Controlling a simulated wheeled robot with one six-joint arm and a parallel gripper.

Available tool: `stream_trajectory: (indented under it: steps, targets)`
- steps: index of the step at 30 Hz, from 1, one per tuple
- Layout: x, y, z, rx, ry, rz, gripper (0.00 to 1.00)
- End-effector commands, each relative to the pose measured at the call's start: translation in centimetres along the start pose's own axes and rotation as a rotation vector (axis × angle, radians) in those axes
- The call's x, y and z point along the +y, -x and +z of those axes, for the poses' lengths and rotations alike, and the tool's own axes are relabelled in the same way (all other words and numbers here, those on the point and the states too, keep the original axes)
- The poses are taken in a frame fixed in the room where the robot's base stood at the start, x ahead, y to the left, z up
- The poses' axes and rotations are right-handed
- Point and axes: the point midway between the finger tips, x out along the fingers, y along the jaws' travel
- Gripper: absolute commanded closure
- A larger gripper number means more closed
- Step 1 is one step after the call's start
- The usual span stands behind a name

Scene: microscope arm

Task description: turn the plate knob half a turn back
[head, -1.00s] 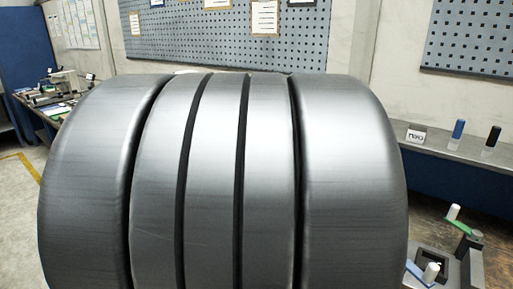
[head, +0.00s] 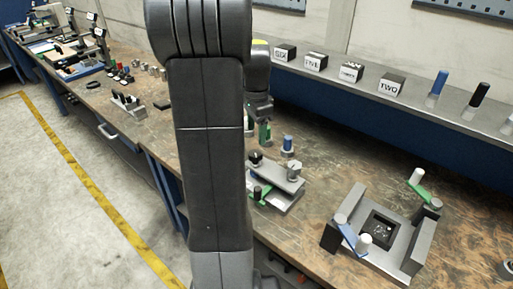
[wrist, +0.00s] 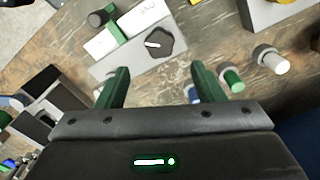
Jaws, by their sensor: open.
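The plate knob (wrist: 160,42), black and lobed with a white mark, sits on a grey plate (wrist: 112,64) in the wrist view. In the head view, that plate fixture (head: 280,196) stands on the bench just right of my arm, with a small black knob (head: 256,159) at its back. My gripper (wrist: 159,72) is open, its two green fingers apart with nothing between them. In the wrist picture the knob lies beyond the fingertips, between their lines. In the head view my gripper (head: 258,131) hangs above and behind the fixture, partly hidden by my arm.
A blue-topped peg (head: 287,145) stands behind the fixture. A larger fixture (head: 419,250) with blue and green levers stands to the right. Labelled blocks (head: 391,86) and pegs line the back shelf. Bare bench (head: 325,165) lies between the fixtures.

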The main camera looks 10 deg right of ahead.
Motion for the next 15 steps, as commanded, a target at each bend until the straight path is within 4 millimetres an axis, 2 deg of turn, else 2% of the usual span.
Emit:
stream_trajectory:
  steps: [3, 7, 15]
  targets:
    - [0.1, -2.6, 0.0, -0.002, 0.001, 0.004, 0.38]
    - [0.1, -5.1, 0.0, -0.002, 0.001, 0.004, 0.38]
    - [0.0, -7.8, 0.0, 0.000, 0.001, 0.000, 0.38]
